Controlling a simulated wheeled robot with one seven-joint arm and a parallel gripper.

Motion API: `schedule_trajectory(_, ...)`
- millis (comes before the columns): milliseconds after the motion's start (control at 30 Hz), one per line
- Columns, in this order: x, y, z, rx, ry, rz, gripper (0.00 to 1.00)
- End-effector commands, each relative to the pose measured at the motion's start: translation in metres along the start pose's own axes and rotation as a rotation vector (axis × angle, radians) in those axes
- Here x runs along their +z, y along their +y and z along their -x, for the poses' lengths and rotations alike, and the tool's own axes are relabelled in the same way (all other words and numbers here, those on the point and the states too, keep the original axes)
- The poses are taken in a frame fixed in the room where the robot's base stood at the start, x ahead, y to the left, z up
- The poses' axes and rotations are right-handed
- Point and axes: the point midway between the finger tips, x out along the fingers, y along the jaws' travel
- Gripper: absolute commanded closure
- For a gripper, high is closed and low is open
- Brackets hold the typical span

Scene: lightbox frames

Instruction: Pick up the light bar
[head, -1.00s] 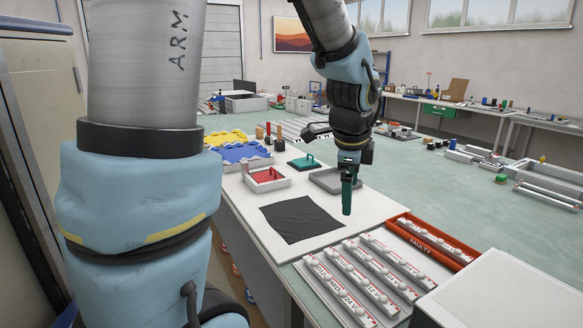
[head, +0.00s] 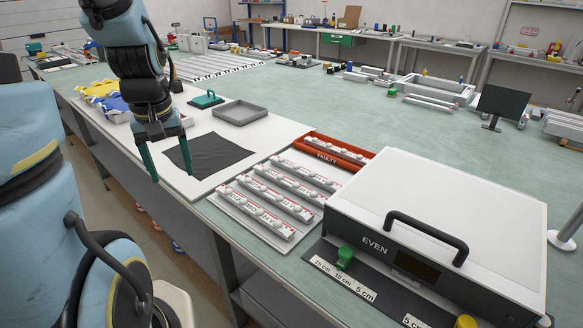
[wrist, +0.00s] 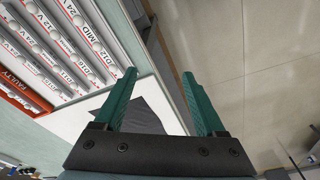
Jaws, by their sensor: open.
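Several white light bars (head: 258,212) with round bulbs and printed labels lie side by side on a light rack (head: 240,222) near the table's front edge. They also show at the upper left of the wrist view (wrist: 62,42), with labels such as "MID", "24 V" and "12 V". My gripper (head: 172,177) is open and empty, fingers pointing down, to the left of the rack and near the black cloth. In the wrist view its green fingers (wrist: 159,75) are spread apart, with no bar between them.
A red tray marked "FAULTY" (head: 333,153) lies behind the rack. A large "EVEN" box (head: 440,205) with a black handle stands to its right. A black cloth (head: 207,154), a grey tray (head: 240,113) and a teal-handled item (head: 207,99) lie left. Open floor shows before the table.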

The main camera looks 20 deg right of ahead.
Motion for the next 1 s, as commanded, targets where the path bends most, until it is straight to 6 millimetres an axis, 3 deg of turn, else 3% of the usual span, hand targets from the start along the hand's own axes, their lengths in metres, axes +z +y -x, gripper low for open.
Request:
schedule_trajectory(33, -0.015, 0.025, -0.013, -0.008, -0.003, 0.010, 0.28)
schedule_trajectory(100, -0.034, 0.057, -0.021, -0.026, -0.002, 0.057, 0.28)
schedule_trajectory(300, -0.069, 0.163, -0.040, -0.094, 0.042, 0.202, 0.28)
schedule_trajectory(500, -0.069, 0.277, -0.051, -0.136, 0.150, 0.350, 0.28)
schedule_trajectory(600, -0.060, 0.319, -0.051, -0.138, 0.204, 0.409, 0.28)
schedule_trajectory(700, -0.053, 0.347, -0.050, -0.134, 0.242, 0.452, 0.28)
schedule_trajectory(800, -0.049, 0.358, -0.051, -0.132, 0.261, 0.476, 0.28)
schedule_trajectory(1000, -0.054, 0.355, -0.074, -0.135, 0.264, 0.484, 0.28)
